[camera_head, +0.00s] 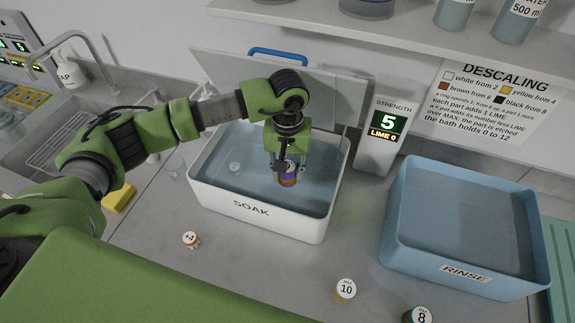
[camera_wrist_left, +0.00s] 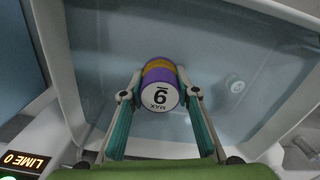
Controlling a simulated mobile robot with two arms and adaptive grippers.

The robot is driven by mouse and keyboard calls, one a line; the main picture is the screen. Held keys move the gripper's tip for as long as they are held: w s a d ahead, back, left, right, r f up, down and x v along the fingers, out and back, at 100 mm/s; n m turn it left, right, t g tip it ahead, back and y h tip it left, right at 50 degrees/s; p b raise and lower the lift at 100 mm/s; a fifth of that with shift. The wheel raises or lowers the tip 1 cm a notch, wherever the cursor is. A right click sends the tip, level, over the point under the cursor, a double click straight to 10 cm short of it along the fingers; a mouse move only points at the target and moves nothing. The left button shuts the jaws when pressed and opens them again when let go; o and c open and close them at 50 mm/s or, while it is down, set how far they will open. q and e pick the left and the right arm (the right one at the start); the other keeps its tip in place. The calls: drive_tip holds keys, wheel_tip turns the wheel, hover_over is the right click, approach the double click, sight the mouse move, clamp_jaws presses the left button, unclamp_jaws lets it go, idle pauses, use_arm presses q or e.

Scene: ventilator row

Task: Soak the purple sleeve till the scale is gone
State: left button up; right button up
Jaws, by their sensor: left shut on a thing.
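The purple sleeve (camera_head: 288,175) has an orange-yellow band and a white top. In the left wrist view the sleeve (camera_wrist_left: 158,88) shows a top reading MAX 9 (or 6 turned over). My left gripper (camera_head: 288,165) points down over the white SOAK bath (camera_head: 262,213) and is shut on the sleeve, with a finger on each side. The sleeve is at the water in the bath; how deep it sits I cannot tell. The strength display (camera_head: 387,123) reads 5 and LIME 0. My right gripper is not in view.
A blue RINSE tub (camera_head: 465,273) stands at the right. Pieces marked +4 (camera_head: 191,240), MAX 10 (camera_head: 345,290) and MAX 8 (camera_head: 417,315) stand on the front counter. A small clear round thing (camera_head: 235,168) is in the bath. A DESCALING notice (camera_head: 495,100) hangs behind.

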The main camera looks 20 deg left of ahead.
use_arm(q)
drive_tip(key=shift+f+b, duration=1.45)
drive_tip(key=shift+f, duration=2.75)
drive_tip(key=shift+s, duration=0.1)
idle(0.5)
drive_tip(key=shift+r, duration=0.1)
drive_tip(key=shift+r, duration=0.35)
wheel_tip(320, 180, up, 15)
drive_tip(key=p, duration=0.6)
drive_tip(key=shift+r, duration=0.55)
